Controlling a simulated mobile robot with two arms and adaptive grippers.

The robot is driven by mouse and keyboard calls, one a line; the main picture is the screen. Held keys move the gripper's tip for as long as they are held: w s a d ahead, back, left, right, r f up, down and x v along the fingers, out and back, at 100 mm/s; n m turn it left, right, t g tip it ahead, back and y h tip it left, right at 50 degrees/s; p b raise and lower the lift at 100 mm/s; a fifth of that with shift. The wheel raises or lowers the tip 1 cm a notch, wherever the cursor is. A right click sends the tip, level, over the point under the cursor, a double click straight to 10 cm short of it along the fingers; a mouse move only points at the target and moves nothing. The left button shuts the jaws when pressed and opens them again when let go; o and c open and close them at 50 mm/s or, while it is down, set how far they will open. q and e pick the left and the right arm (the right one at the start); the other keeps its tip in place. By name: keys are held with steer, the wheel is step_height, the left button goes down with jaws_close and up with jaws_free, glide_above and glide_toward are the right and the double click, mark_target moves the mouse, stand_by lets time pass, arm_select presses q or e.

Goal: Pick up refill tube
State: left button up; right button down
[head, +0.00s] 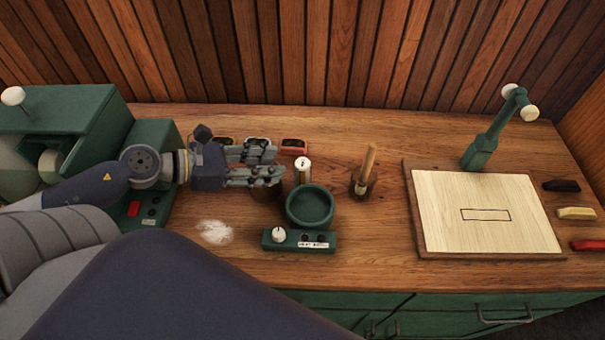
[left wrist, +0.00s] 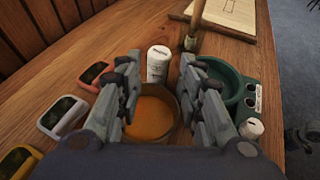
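The refill tube looks to be the small white upright cylinder (head: 302,167) with dark print on its top, standing on the bench behind the green bowl. It also shows in the left wrist view (left wrist: 158,63), just beyond and between the fingertips. My left gripper (head: 274,163) reaches in from the left, just left of the tube. In the left wrist view its fingers (left wrist: 160,78) are spread apart with nothing between them at the tips. The tube seems to stand clear of both fingers. My right gripper does not show.
A round pot with orange contents (left wrist: 150,118) lies below the fingers. A green bowl on a control base (head: 310,222) stands right in front of the tube. A wooden-handled brush (head: 366,168) stands to the right. Small coloured trays (head: 294,146) line the back.

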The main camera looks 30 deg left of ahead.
mark_target(301, 163)
arm_select(q)
steer(key=x, duration=0.3)
steer(key=shift+w+d+f, duration=0.15)
steer(key=shift+w+d, duration=0.1)
steer(key=shift+w, duration=0.1)
steer(key=shift+p+x, duration=0.5)
steer(key=shift+x, duration=0.6)
steer(key=shift+p+x, duration=0.4)
steer(key=shift+x, duration=0.4)
steer(key=shift+w+d+f, duration=0.3)
steer(key=shift+w+d, duration=0.1)
steer(key=shift+w, duration=0.05)
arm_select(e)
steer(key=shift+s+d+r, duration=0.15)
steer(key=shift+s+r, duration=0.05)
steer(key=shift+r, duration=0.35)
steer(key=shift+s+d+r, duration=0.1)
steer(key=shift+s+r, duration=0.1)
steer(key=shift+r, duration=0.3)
arm_select(q)
steer(key=shift+c, duration=0.6)
steer(key=c, duration=0.6)
